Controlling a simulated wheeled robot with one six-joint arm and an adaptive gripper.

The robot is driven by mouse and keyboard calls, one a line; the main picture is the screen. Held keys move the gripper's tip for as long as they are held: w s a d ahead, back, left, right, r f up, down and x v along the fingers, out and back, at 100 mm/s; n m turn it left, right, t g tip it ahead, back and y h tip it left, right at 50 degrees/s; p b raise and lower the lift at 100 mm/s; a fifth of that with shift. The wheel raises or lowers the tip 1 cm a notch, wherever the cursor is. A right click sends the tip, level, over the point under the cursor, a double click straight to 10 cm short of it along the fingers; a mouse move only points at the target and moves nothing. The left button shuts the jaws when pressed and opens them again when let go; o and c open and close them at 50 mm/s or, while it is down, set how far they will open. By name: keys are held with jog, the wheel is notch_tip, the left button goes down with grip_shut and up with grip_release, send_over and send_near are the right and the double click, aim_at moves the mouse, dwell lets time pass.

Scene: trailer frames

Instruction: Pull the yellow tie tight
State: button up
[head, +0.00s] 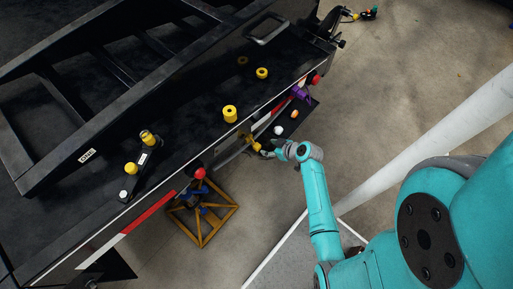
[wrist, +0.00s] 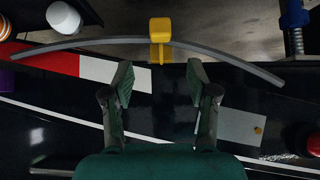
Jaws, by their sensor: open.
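The yellow tie (wrist: 160,30) shows at the top middle of the wrist view, with a square yellow head and a narrower strap below it. It sits around or against a grey curved hose (wrist: 90,44); I cannot tell how tightly. In the head view the yellow tie (head: 256,146) is beside the trailer's side edge. My gripper (wrist: 160,82) is open and empty, with its two fingers apart below the tie in the wrist view. In the head view my gripper (head: 271,152) is close to the tie, and its fingers are partly hidden.
The black trailer frame (head: 190,125) fills the left, with a red-and-white strip (head: 150,212) along its side. Yellow knobs (head: 230,114) stand on it. A yellow stand (head: 203,225) is below. White and orange caps (wrist: 62,17) are at the wrist view's upper left. Open floor lies right.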

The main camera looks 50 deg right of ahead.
aim_at(257, 146)
jog(key=x, duration=1)
jog(key=shift+w+f, duration=0.1)
jog(key=shift+f, duration=0.05)
grip_shut()
